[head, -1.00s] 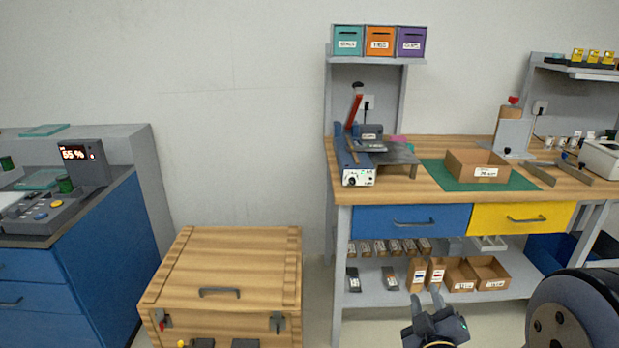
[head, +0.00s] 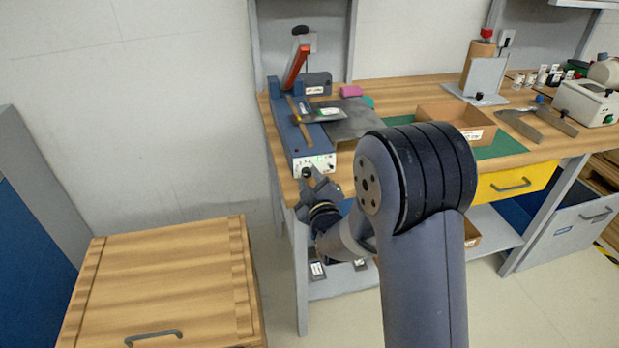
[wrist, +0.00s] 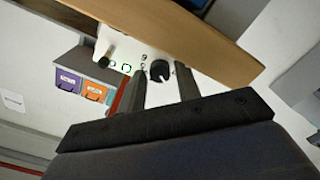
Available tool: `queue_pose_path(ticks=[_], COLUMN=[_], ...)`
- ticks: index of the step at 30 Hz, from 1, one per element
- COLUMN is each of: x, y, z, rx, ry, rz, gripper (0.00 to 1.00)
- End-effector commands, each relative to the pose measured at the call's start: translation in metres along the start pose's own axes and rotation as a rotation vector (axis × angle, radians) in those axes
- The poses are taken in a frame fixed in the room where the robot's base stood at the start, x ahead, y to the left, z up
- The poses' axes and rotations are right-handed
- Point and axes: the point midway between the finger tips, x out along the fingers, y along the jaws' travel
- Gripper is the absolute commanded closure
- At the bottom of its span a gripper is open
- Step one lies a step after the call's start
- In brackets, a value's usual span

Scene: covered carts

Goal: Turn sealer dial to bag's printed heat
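The blue sealer (head: 290,128) stands at the left end of the workbench, its red-handled arm raised. Its white front panel (wrist: 130,48) carries a black dial (wrist: 159,70) and a second dark knob (wrist: 107,53). My gripper (head: 320,184) is in front of this panel. In the wrist view my gripper (wrist: 161,73) is open, with the dial between its two fingertips as seen from here. I cannot tell whether the fingers reach around the dial or touch it. A flat grey bag-like piece (head: 319,115) with a small pale label lies across the sealer; its print is unreadable.
A cardboard box (head: 440,112) sits on a green mat (head: 500,146) to the right. A wooden chest (head: 165,285) stands at lower left. My own arm hides part of the bench front.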

Motion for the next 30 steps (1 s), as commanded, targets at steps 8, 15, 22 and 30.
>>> queue_pose_path(ticks=[8, 15, 22, 30], x=[0.0043, 0.0041, 0.0039, 0.0039], y=[-0.0002, -0.0002, -0.0003, -0.0018], z=[0.0004, 0.0002, 0.0001, 0.0014], rx=[0.000, 0.000, 0.000, 0.033], ry=[0.000, 0.000, 0.000, 0.002], rz=[0.000, 0.000, 0.000, 0.001], gripper=[0.68, 0.81, 1.00, 1.00])
